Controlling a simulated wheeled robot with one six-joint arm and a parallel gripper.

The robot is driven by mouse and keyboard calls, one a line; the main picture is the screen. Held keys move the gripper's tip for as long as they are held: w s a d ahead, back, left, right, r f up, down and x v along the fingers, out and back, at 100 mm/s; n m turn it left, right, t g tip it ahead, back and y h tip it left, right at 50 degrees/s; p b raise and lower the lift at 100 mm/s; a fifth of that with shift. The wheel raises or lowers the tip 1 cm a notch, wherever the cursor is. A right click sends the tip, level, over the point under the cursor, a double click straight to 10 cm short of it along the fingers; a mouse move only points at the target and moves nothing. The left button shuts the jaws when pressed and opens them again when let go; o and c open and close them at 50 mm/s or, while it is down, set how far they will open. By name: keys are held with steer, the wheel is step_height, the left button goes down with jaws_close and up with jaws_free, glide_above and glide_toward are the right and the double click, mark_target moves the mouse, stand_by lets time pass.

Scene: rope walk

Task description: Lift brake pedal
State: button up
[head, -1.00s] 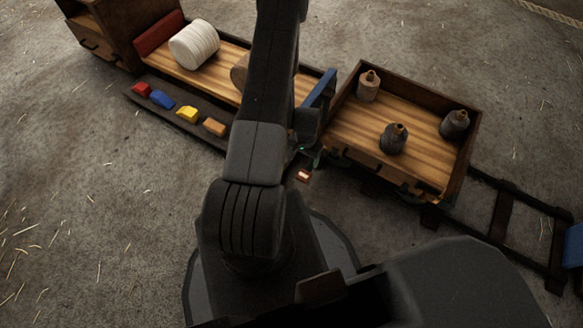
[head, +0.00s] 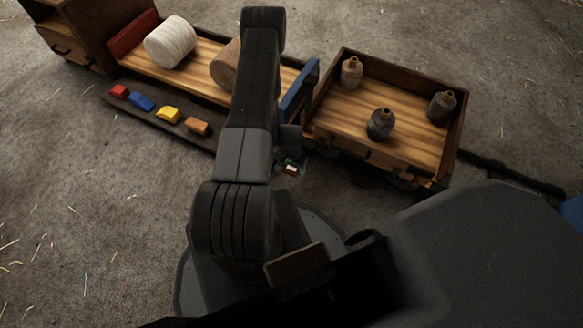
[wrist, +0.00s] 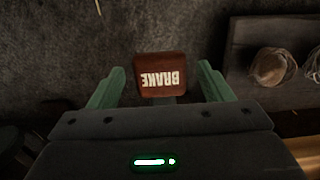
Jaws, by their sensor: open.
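The brake pedal (wrist: 160,82) is a red-brown block with white BRAKE lettering, upside down in the wrist view. It sits between the two green fingers of my gripper (wrist: 161,70), with a gap showing on each side. The fingers are open and do not appear to touch it. In the head view a small red and white patch, which looks like the pedal (head: 291,169), shows beside my arm, below the gap between the two wagons. Most of my gripper is hidden behind my arm there.
The wagon with several bottles (head: 455,165) stands right of my arm. The flat wagon (head: 205,78) with a white spool (head: 170,42) stands left. Coloured blocks (head: 168,115) lie on a dark strip before it. A blue panel (head: 299,91) stands between the wagons.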

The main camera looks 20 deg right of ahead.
steer(key=shift+c, duration=0.4)
steer(key=c, duration=1.3)
steer(key=shift+w+d+r+g+y, duration=0.15)
steer(key=shift+r+g+y, duration=0.1)
steer(key=shift+r, duration=0.25)
steer(key=shift+w+d+r+g+y, duration=0.1)
steer(key=shift+r+g+y, duration=0.15)
steer(key=shift+r, duration=0.2)
steer(key=shift+w+d+r, duration=0.15)
steer(key=shift+r, duration=0.7)
steer(key=o, duration=1.2)
steer(key=shift+o, duration=0.9)
step_height(320, 180, up, 14)
steer(key=w+d+p, duration=0.1)
steer(key=p, duration=0.3)
steer(key=shift+d+f, duration=0.15)
steer(key=shift+d, duration=0.05)
